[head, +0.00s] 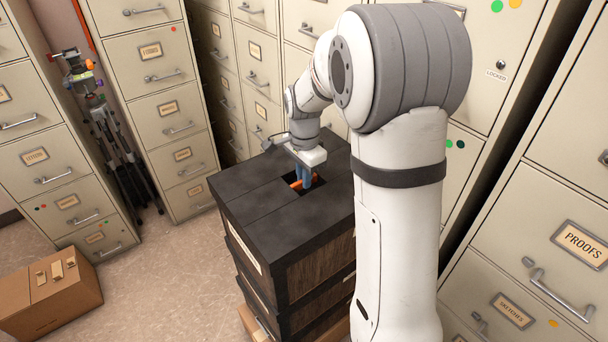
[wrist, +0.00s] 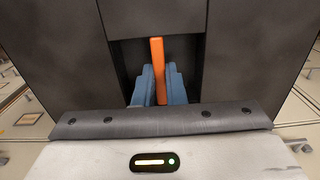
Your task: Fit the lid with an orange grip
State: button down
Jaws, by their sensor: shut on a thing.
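The orange grip (head: 295,184) shows at a dark square opening in the top of a black stacked cabinet (head: 262,205). In the wrist view the orange grip (wrist: 157,60) is an upright bar between the two blue fingers of my gripper (wrist: 160,82). My gripper (head: 304,178) points down at the opening and is shut on the grip. The lid's plate below the grip is too dark to tell from the recess, so I cannot tell whether it is seated. Dark top panels (wrist: 240,60) surround the recess.
Beige filing cabinets (head: 155,75) stand close behind and to the right (head: 560,230). A tripod (head: 120,150) leans between cabinets at the left. A cardboard box (head: 50,300) lies on the floor at lower left. Floor is free left of the black cabinet.

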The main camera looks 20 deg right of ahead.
jog(key=shift+f+b, duration=0.45)
jog(key=shift+f, duration=0.35)
jog(key=shift+f, duration=0.1)
jog(key=c, duration=1.4)
grip_release()
jog(key=shift+r+p, duration=1.8)
jog(key=shift+r, duration=0.8)
